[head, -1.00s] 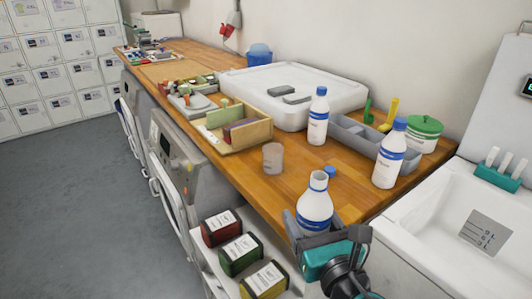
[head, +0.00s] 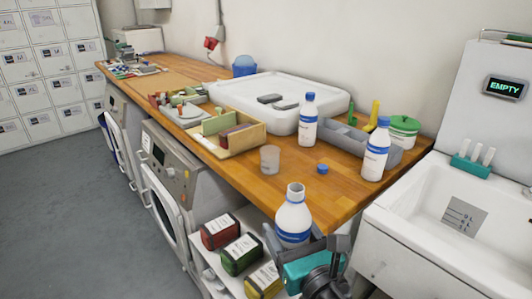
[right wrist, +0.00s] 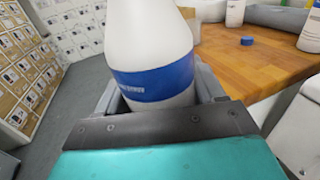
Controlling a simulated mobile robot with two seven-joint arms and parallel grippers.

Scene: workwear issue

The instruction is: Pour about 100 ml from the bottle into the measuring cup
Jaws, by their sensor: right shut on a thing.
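My right gripper (head: 297,242) is shut on a white bottle (head: 293,217) with a blue label band. The bottle is upright, its neck open, near the counter's front edge. The right wrist view shows the bottle (right wrist: 150,50) between the fingers (right wrist: 158,95), its top out of frame. The clear measuring cup (head: 270,159) stands on the wooden counter behind the bottle and a little to its left, apart from it. Its contents cannot be made out. A blue cap (head: 322,169) lies on the counter, right of the cup. My left gripper is not in view.
Two capped white bottles (head: 308,120) (head: 375,152) stand by a grey tray (head: 352,143). A wooden box (head: 250,140) is left of the cup. Below the counter are several labelled containers (head: 242,254). A white sink (head: 410,215) is at right.

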